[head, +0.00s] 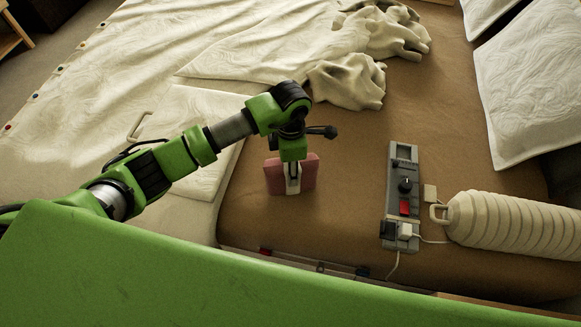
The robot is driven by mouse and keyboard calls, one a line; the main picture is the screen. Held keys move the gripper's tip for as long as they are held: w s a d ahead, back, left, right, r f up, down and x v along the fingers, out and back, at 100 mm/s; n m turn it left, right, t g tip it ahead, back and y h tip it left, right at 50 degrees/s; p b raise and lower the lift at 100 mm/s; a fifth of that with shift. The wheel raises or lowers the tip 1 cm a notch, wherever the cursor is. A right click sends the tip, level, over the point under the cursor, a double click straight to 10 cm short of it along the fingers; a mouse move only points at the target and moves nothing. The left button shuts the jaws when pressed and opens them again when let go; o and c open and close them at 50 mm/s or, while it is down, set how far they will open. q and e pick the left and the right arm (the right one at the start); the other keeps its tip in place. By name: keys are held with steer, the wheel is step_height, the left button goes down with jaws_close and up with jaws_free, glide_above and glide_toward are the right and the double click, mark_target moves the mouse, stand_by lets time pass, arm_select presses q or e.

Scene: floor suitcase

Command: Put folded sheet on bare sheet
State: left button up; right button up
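A small pink folded sheet (309,174) stands upright over the brown bare sheet (340,216), left of the middle of the bare area in the head view. My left gripper (293,184) points down and is shut on the folded sheet, with pink showing on both sides of its pale finger. The other finger is hidden behind. I cannot tell whether the lower edge of the folded sheet touches the bare sheet. My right gripper is not in view.
A grey power strip (402,189) with a red switch and a white plug lies to the right. A ribbed cream cylinder (515,231) is beyond it. A cream bedspread (130,75) covers the left, a crumpled cloth (347,82) lies at the back, and pillows (530,85) are at right.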

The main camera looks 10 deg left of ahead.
arm_select(q)
steer(key=o, duration=1.4)
step_height(320, 180, up, 11)
steer(key=p, duration=0.7)
steer(key=shift+a, duration=0.1)
steer(key=shift+r+p, duration=0.55)
steer(key=shift+r, duration=0.05)
